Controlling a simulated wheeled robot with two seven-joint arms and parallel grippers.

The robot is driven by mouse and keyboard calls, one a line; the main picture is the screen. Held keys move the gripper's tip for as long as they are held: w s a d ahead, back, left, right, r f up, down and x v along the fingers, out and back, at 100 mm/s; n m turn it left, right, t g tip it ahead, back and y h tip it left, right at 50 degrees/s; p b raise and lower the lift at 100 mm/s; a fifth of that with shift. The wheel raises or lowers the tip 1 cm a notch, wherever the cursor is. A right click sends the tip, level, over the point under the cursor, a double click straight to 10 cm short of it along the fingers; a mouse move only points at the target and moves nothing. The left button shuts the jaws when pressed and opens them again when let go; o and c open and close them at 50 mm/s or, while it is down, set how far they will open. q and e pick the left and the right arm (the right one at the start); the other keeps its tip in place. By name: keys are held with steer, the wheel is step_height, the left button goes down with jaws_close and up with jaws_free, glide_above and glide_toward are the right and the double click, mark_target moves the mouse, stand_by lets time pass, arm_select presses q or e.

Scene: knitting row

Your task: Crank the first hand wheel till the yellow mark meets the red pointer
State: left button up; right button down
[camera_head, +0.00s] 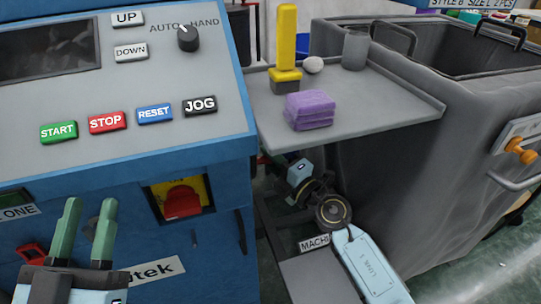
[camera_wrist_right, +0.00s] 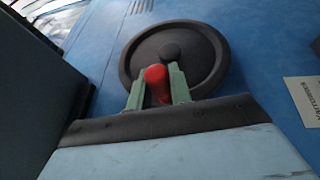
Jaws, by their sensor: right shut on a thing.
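In the right wrist view the hand wheel (camera_wrist_right: 200,40) is a dark round disc with a central hub on a blue panel. My right gripper (camera_wrist_right: 158,82) is shut on the wheel's red handle (camera_wrist_right: 156,76), with a green finger on each side of it. I see no yellow mark and no red pointer in either view. In the head view the wheel and my right gripper are hidden; my right arm reaches down below the grey shelf. My left gripper (camera_head: 85,225) is open and empty in front of the blue machine, its two green fingers apart and pointing up.
The blue machine's control panel (camera_head: 120,90) has labelled buttons and a knob. A red switch (camera_head: 182,201) sits below it. A grey shelf (camera_head: 390,110) holds a purple stack (camera_head: 309,110), a yellow upright piece (camera_head: 286,45) and a grey cup (camera_head: 355,50). A large grey bin (camera_head: 430,170) stands at the right.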

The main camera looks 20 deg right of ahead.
arm_select(q)
steer(key=shift+f, duration=0.1)
arm_select(e)
steer(key=shift+f, duration=0.25)
arm_select(q)
steer(key=shift+w, duration=0.1)
arm_select(e)
steer(key=c, duration=1.3)
jaws_free()
steer(key=shift+s, duration=0.1)
arm_select(q)
steer(key=shift+w+f+g+y, duration=0.2)
steer(key=shift+f+g+y, duration=0.15)
steer(key=shift+f, duration=0.2)
steer(key=shift+s+r+t+b, duration=0.4)
steer(key=shift+s+r+t, duration=0.1)
steer(key=shift+r+t, duration=0.4)
arm_select(e)
steer(key=v, duration=1.3)
steer(key=shift+s+d, duration=0.1)
arm_select(q)
steer(key=shift+s, duration=0.1)
arm_select(e)
steer(key=shift+s, duration=0.1)
